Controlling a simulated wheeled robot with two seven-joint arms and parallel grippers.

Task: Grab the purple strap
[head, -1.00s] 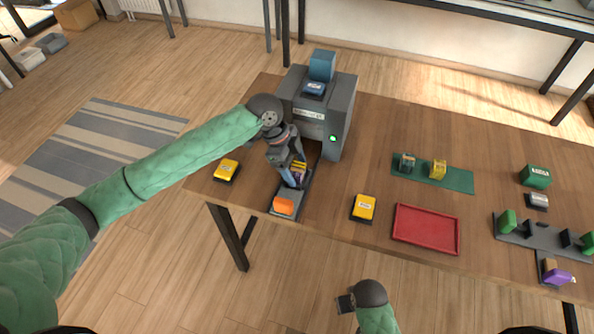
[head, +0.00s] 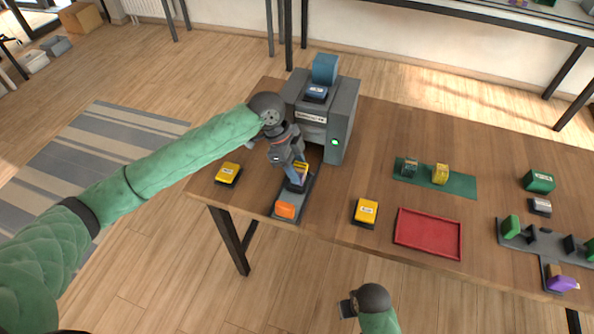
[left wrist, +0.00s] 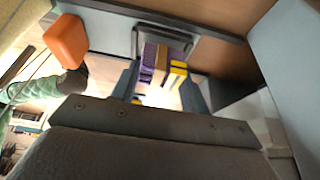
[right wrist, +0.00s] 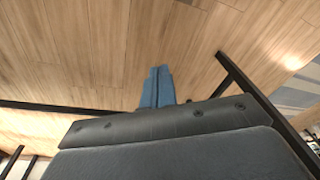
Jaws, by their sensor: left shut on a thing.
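A bundle of purple, brown and yellow straps sits between my left gripper's fingers in the left wrist view; the purple strap (left wrist: 148,58) is at the bundle's left side. In the head view my left gripper (head: 297,178) reaches down over a grey tray (head: 287,193) in front of the grey machine, and its fingers largely hide the bundle; a yellow top (head: 301,167) shows there. The left gripper is shut on the bundle, near the tray. My right gripper (head: 347,306) is in front of the table; its fingers (right wrist: 157,88) are together and empty in the right wrist view.
The grey machine (head: 338,125) with a green light stands behind the left gripper. An orange block (head: 286,210) sits at the tray's front end. Yellow boxes (head: 228,172) (head: 366,211) lie on either side. A red tray (head: 428,233) and a purple piece (head: 562,283) are farther right.

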